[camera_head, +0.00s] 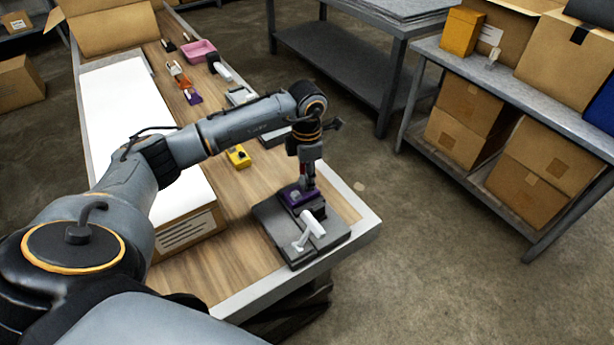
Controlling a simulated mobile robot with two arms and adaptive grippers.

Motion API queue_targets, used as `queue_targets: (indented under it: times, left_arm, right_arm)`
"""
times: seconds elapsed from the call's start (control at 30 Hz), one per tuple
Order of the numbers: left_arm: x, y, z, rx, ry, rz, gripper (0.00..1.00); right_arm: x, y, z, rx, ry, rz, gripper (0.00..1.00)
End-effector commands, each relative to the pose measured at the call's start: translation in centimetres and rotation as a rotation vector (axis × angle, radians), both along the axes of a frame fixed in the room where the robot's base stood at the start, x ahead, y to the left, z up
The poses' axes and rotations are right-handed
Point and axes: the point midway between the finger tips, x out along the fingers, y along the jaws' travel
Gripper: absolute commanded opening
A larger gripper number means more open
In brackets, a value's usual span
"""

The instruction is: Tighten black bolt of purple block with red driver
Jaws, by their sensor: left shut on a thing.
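A purple block (292,196) sits on a dark grey fixture plate (275,228) at the near right corner of the table. My left gripper (308,176) points straight down just above the purple block. It is shut on a thin tool, of which only a small dark reddish part (303,169) shows between the fingers; it appears to be the red driver. The driver's tip and the black bolt are hidden or too small to tell, so I cannot tell whether they touch. My right gripper is not in view.
A white clamp handle (311,224) stands at the fixture's front. A yellow block (238,156) lies behind, left of the fixture. A long white-topped box (125,100) fills the table's left side. A pink bin (199,51) and several small parts lie farther back. A shelf with cartons (465,105) stands right.

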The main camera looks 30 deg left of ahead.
Motion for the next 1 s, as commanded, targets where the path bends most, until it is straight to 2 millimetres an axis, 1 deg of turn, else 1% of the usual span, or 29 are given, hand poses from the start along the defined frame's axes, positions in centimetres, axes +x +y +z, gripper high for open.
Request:
queue_targets:
  times: [0.33,0.8,1.0]
  left_arm:
    - [0.0,0.0,0.0,0.000,0.000,-0.019,0.00]
    - [0.0,0.0,0.0,0.000,-0.002,-0.238,0.00]
    - [0.0,0.0,0.0,0.000,-0.001,-0.298,0.00]
  right_arm:
    - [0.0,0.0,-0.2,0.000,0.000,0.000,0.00]
    - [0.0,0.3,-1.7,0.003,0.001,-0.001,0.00]
    - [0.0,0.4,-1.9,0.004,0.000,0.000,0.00]
